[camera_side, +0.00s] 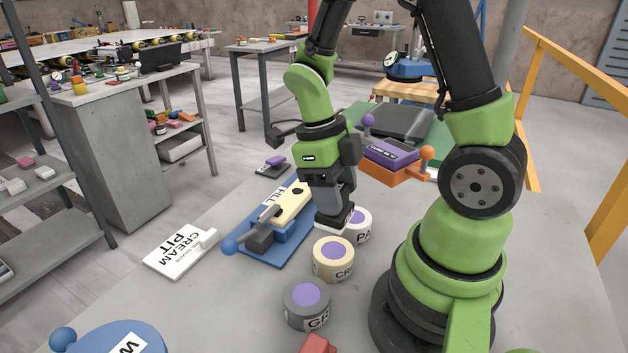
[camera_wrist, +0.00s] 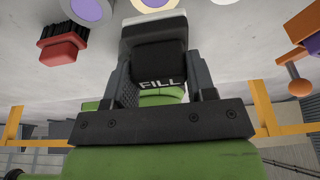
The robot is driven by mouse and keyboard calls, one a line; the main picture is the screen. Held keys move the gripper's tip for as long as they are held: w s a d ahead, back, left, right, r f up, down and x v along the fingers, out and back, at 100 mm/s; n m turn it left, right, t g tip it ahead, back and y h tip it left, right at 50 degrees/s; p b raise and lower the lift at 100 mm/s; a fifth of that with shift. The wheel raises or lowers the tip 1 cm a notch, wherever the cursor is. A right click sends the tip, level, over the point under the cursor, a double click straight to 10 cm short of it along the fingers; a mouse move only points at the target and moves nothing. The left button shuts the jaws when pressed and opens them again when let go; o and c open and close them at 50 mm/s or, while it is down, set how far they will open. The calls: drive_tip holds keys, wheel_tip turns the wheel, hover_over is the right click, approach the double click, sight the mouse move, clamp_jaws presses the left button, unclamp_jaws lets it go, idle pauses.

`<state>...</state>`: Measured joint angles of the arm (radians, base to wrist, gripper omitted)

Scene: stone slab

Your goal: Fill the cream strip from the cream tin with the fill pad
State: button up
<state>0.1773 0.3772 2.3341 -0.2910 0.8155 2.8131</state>
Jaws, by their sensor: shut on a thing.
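My gripper (camera_side: 335,190) is shut on the fill pad (camera_side: 335,217), a dark block with a pale face on its underside. In the wrist view the fill pad (camera_wrist: 160,62) shows its FILL lettering between the fingers of my gripper (camera_wrist: 160,85). The pad is just behind the cream tin (camera_side: 333,266), marked CR, with a purple disc in its top; whether they touch is unclear. The cream tin also shows at the top edge of the wrist view (camera_wrist: 152,3). A cream-coloured strip (camera_side: 292,208) lies on a blue fixture (camera_side: 268,250) to the left, beside a FILL label.
A grey tin (camera_side: 306,312) stands in front of the cream tin, and a pale tin marked PA (camera_side: 360,228) behind it. A white CREAM PIT card (camera_side: 178,252) lies left. A red-handled brush (camera_wrist: 62,50) and an orange-and-purple fixture (camera_side: 392,172) stand nearby.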

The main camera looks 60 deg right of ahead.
sight(335, 224)
drive_tip(key=shift+f, duration=2.95)
drive_tip(key=shift+f, duration=0.45)
drive_tip(key=shift+r, duration=3.5)
